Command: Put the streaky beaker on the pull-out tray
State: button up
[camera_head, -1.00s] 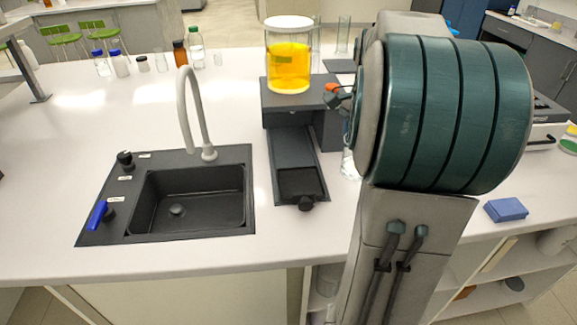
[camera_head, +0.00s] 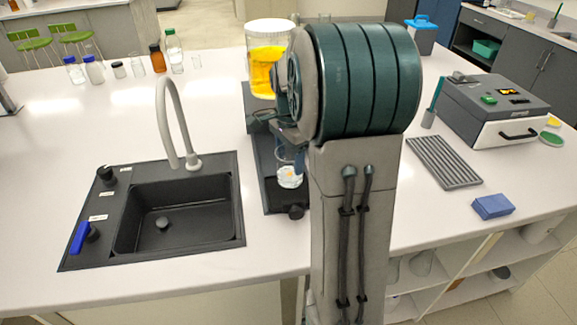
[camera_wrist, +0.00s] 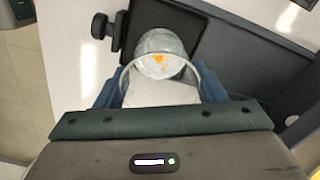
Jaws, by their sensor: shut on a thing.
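The streaky beaker (camera_head: 290,177) is clear glass with orange marks. My gripper (camera_wrist: 160,88) is shut on it, with a blue finger on each side of its rim in the wrist view, where the beaker (camera_wrist: 160,55) sits between them. In the head view the beaker is upright over the front part of the dark pull-out tray (camera_head: 274,200). The tray's edge also shows behind the beaker in the wrist view (camera_wrist: 205,28). I cannot tell whether the beaker's base touches the tray. My arm hides part of the rig and most of the gripper in the head view.
A tank of yellow liquid (camera_head: 262,65) stands on the rig behind the tray. The tray's black knob (camera_head: 295,212) faces front. A sink (camera_head: 175,210) with a tall grey tap (camera_head: 168,130) is at left. A ribbed grey mat (camera_head: 443,162) and blue block (camera_head: 492,206) lie right.

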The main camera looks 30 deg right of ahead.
jog(key=shift+f, duration=2)
jog(key=shift+w, duration=0.1)
jog(key=shift+f, duration=0.2)
jog(key=o, duration=1.1)
jog(key=shift+a, duration=0.1)
jog(key=shift+c, duration=0.2)
jog(key=shift+r, duration=0.1)
